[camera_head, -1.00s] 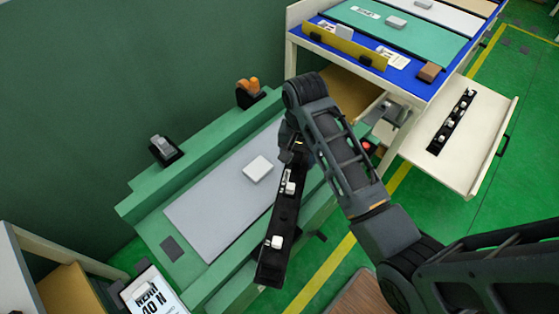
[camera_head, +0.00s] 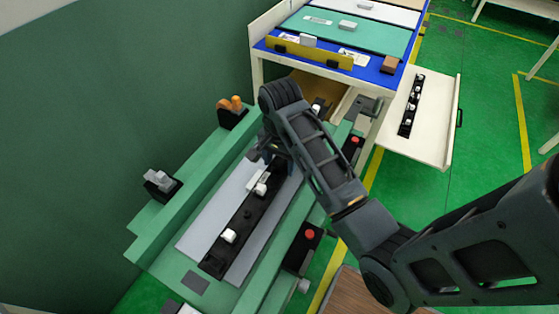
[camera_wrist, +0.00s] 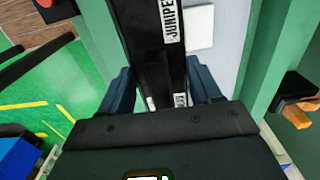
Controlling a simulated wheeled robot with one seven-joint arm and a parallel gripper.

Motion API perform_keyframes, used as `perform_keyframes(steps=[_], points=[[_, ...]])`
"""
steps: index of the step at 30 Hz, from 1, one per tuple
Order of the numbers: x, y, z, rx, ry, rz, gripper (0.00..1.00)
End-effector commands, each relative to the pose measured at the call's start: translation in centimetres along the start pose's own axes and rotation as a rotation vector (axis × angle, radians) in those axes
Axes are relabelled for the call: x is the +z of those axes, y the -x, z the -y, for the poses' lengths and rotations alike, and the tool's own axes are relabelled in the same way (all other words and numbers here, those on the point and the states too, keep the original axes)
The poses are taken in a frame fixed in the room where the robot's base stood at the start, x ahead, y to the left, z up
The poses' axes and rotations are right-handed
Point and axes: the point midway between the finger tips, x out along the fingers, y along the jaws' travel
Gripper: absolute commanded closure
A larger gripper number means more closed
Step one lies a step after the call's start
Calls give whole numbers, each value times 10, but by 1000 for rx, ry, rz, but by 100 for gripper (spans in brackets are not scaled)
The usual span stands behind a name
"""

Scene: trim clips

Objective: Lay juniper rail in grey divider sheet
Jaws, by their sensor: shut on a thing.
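The juniper rail (camera_head: 240,225) is a long black bar with white clips; its JUNIPER label shows on the rail in the wrist view (camera_wrist: 150,45). My gripper (camera_head: 275,158) is shut on its far end; in the wrist view the dark blue fingers of my gripper (camera_wrist: 162,92) stand on either side of it. The grey divider sheet (camera_head: 208,228) lies on the green bench. The rail is over the sheet, running roughly along its length; I cannot tell whether it touches. A white block (camera_wrist: 200,26) is on the sheet beside the rail, partly hidden in the head view.
A grey clamp (camera_head: 160,182) and an orange-topped clamp (camera_head: 232,110) stand on the bench's raised back ledge. A red button (camera_head: 309,234) is on the front side.

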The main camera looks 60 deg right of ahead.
Motion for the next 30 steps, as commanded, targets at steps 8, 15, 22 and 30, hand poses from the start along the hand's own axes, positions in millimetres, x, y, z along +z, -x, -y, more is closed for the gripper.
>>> perform_keyframes(steps=[8,15,22,30], points=[[0,-8,0,0,1,0,79],[0,-33,0,0,2,0,79],[0,-58,0,1,2,0,79],[0,-87,0,0,2,0,79]])
